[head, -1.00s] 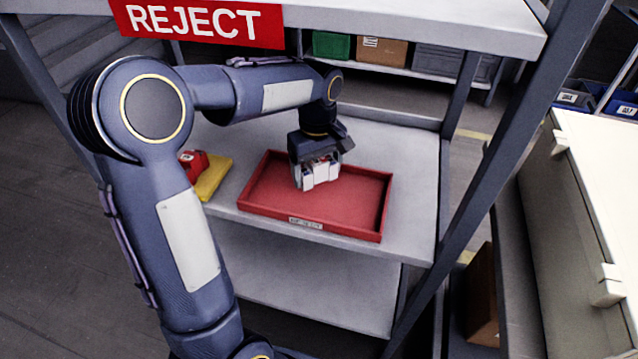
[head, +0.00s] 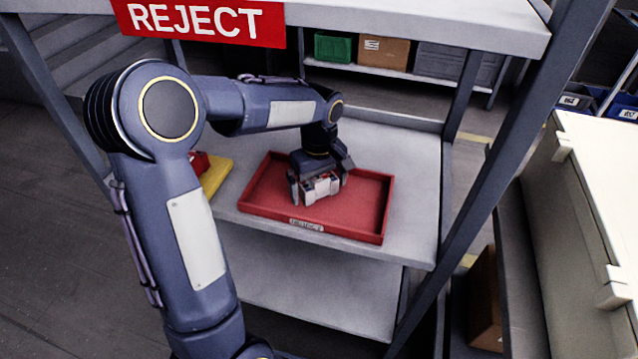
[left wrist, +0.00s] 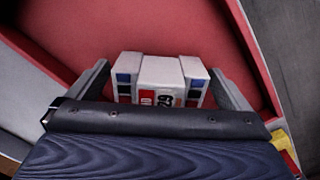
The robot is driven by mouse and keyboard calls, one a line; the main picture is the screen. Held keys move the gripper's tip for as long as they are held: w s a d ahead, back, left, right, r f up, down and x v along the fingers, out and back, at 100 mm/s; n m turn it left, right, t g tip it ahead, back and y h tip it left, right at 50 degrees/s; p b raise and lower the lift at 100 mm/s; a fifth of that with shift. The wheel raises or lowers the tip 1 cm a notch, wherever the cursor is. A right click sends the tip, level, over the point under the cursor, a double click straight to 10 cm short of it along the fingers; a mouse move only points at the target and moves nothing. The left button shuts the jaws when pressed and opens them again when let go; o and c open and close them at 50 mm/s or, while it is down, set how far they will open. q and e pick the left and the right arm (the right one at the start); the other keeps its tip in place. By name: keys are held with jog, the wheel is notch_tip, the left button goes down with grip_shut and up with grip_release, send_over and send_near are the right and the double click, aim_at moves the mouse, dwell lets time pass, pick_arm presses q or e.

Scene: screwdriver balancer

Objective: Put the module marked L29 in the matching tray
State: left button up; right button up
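The module (head: 321,187) is a white block with dark blue and red-orange patches. It sits low inside the red tray (head: 262,200), seemingly on its floor. My left gripper (head: 320,186) is over the module, one finger on each side. In the left wrist view narrow gaps show between the fingers and the module, so the gripper looks open around it. My right gripper is not in view.
A red REJECT sign (head: 200,20) hangs on the upper shelf edge above the tray. A yellow tray or block (head: 216,177) with a red item (head: 199,162) lies left of the red tray. A slanted dark post (head: 475,205) stands to the right. The tray's right part is clear.

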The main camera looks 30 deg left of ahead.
aim_at(319, 177)
pick_arm(q)
jog(key=shift+r, duration=0.35)
notch_tip(319, 177, up, 7)
jog(key=shift+p, duration=0.65)
jog(key=s+d+m+t+h, duration=0.2)
jog(key=s+m, duration=0.3)
jog(key=s, duration=0.6)
jog(key=s+d+m+t+h, duration=0.1)
jog(key=s+d+m+t, duration=0.2)
jog(key=s, duration=0.8)
jog(key=shift+d+f+m+t+h, duration=0.3)
jog(key=shift+d+f+m+h, duration=0.15)
jog(key=shift+d+m, duration=0.65)
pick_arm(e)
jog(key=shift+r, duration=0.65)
